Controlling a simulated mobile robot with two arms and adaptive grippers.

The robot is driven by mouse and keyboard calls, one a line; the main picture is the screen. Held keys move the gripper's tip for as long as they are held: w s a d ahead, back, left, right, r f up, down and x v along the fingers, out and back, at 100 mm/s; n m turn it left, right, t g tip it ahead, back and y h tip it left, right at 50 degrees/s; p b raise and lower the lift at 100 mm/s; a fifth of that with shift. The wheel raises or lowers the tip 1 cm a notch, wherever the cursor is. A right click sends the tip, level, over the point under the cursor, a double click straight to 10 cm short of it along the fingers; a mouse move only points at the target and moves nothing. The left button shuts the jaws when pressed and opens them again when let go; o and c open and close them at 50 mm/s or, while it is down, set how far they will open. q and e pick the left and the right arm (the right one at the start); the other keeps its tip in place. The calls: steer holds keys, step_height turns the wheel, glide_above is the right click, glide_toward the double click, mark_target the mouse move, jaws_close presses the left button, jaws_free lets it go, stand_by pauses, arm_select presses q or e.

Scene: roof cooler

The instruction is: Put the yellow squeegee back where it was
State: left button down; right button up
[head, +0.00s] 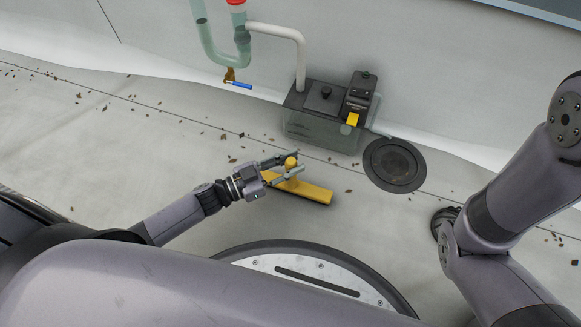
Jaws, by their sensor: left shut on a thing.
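The yellow squeegee (314,193) shows near the middle of the head view, with a wide yellow head and a dark lower edge. It lies at or just above the grey floor; I cannot tell if it touches. My left gripper (287,168) is shut on the squeegee, at the yellow knob-like upper part between its fingers. The fingers hide part of that upper part. My right arm is at the right edge of the view. Its gripper does not show clearly, so its fingers are out of sight.
A clear tank with a dark lid (322,125) stands by the wall behind the squeegee. A round black drain (394,165) lies to its right. A green pipe (215,52) and a blue-handled valve (237,85) are above left. Debris dots the floor (130,150), otherwise open at left.

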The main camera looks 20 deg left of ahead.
arm_select(q)
steer(key=shift+f, duration=0.15)
steer(key=c, duration=1.7)
jaws_free()
steer(key=o, duration=0.4)
